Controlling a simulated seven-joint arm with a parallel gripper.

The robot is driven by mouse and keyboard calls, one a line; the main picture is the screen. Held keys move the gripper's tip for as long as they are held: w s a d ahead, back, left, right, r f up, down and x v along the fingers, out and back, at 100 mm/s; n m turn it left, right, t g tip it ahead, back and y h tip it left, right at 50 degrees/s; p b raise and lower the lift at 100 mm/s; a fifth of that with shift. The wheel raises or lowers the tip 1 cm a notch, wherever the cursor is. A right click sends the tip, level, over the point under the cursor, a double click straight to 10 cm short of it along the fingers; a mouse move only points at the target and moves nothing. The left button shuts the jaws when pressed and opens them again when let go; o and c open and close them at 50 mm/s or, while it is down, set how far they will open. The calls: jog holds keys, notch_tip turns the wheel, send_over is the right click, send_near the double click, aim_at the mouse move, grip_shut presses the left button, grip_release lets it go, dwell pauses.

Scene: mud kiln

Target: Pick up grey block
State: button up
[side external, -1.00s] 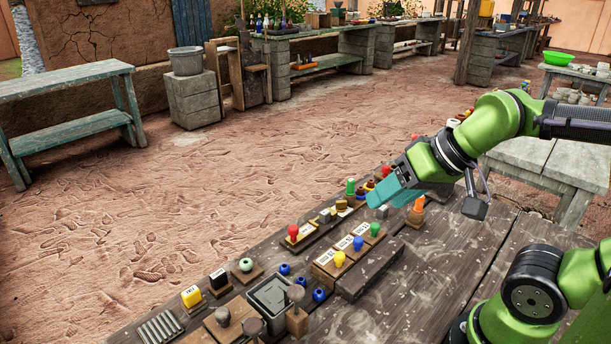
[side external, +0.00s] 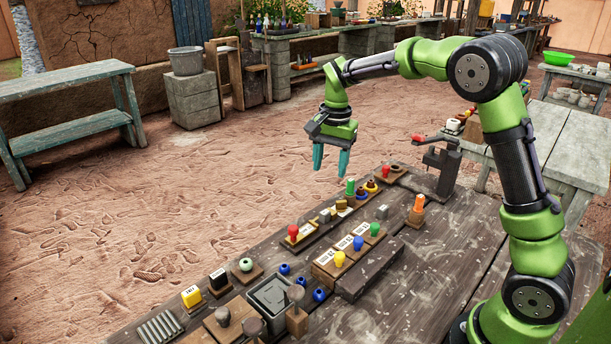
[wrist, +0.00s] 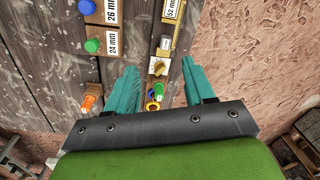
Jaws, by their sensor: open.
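My gripper (side external: 330,172) is open and empty, teal fingers pointing down, raised beyond the bench's far edge in the side view. In the wrist view my gripper (wrist: 160,66) has its fingers spread either side of that row.
An orange-topped piece (side external: 419,204), a green knob (side external: 375,229) and a green-topped piece (side external: 350,187) stand close around. A dark clamp-like tool (side external: 442,165) stands at the bench's far right. A dark tray (side external: 250,302) is nearer the front. The bench's right part is mostly clear.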

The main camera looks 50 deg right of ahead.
aim_at(324, 212)
jog(key=f+m, duration=0.1)
jog(key=f, duration=0.4)
jog(key=w+f+m, duration=0.1)
jog(key=f, duration=0.4)
jog(key=w+d+f+m, duration=0.1)
jog(key=f+m, duration=0.1)
jog(key=f, duration=0.3)
jog(key=shift+w+d+f+g, duration=0.1)
jog(key=shift+w+f+g, duration=0.05)
jog(key=shift+f+g, duration=0.15)
jog(key=shift+r, duration=0.15)
grip_shut()
